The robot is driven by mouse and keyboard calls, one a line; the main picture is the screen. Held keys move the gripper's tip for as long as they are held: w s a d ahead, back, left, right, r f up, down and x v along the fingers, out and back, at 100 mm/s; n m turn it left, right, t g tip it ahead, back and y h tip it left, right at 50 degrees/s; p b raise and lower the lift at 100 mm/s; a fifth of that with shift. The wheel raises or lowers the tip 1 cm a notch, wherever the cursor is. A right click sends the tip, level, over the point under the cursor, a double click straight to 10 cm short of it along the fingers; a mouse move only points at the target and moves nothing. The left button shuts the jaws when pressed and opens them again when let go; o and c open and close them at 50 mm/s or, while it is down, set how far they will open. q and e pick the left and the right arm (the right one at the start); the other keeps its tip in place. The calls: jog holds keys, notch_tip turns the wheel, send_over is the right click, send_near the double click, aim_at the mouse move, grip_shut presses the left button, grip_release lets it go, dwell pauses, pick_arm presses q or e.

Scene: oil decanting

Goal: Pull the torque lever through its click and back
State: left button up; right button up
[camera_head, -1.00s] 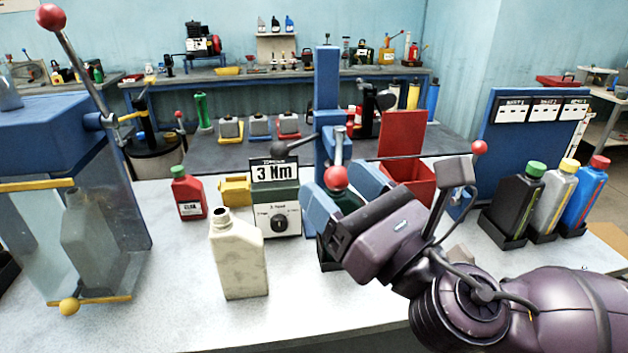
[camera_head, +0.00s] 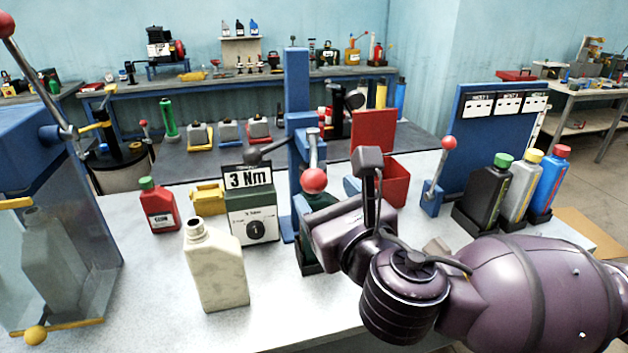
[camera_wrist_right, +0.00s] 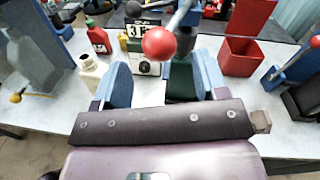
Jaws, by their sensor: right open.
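My left gripper is not in view.
A cream bottle (camera_head: 215,265) stands open in front of the display. A red bottle (camera_head: 158,206) is left of it. A red bin (camera_head: 397,180) and a second red-ball lever (camera_head: 448,142) stand to the right, with black, grey and blue bottles beyond.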

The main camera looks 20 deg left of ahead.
aim_at(322, 189)
jog(key=x, duration=0.4)
jog(key=shift+w+a, duration=0.15)
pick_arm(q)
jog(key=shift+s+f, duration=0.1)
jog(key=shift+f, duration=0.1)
pick_arm(e)
jog(key=shift+w+a, duration=0.25)
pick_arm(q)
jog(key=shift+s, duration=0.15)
pick_arm(e)
jog(key=shift+c, duration=1.1)
grip_shut()
jog(key=shift+d, duration=0.15)
